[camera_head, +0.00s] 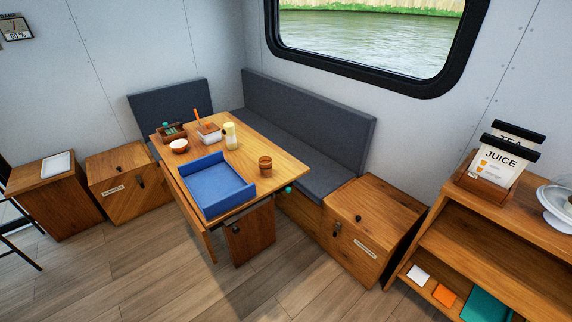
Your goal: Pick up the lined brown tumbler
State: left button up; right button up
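A small brown tumbler (265,163) stands upright on the right part of the wooden table (255,146), to the right of a blue tray. Faint bands seem to run around it, but it is too small to tell the lining clearly. Nothing touches it. Neither of my grippers shows in the head view.
The blue tray (215,184) covers the table's near left part. Behind it stand a small bowl (180,146), a pale bottle (230,135), a white container (209,133) and a wooden caddy (172,131). A grey bench (290,150) lines the back. The wooden floor (120,270) in front is clear.

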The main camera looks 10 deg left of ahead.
aim_at(266, 162)
jog(key=i+j+z, duration=0.15)
jog(key=j+z, duration=0.7)
jog(key=j, duration=0.15)
jog(key=j+z, duration=0.25)
jog(key=j, duration=0.5)
